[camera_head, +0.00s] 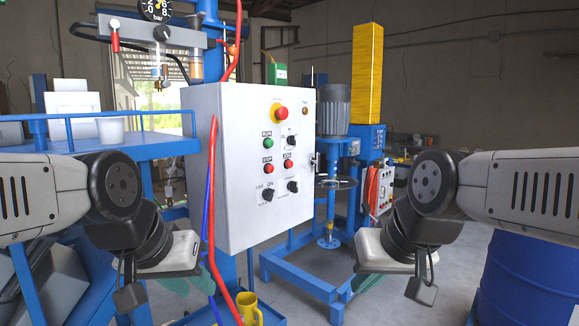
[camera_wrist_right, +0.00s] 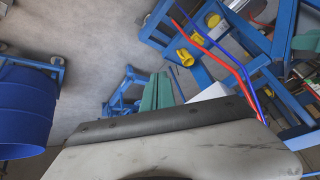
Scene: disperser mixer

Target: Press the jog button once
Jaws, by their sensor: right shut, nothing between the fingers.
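The white control box (camera_head: 235,190) stands in the middle of the head view, its button face turned to the right. The red button under the JOG label (camera_head: 288,164) is in its middle rows, right of the red STOP button (camera_head: 268,169) and below a black knob (camera_head: 292,141). My left gripper (camera_head: 178,286) is low, left of the box; its fingers are mostly hidden. My right gripper (camera_head: 368,284) is low and right of the box, apart from it. Its green fingers (camera_wrist_right: 157,92) are together and empty in the right wrist view.
A red emergency stop (camera_head: 281,113) and green RUN button (camera_head: 269,143) share the panel. Red and blue hoses (camera_head: 213,190) hang along the box's left side. The blue mixer stand (camera_head: 330,240) is behind; a blue drum (camera_head: 530,275) stands at right.

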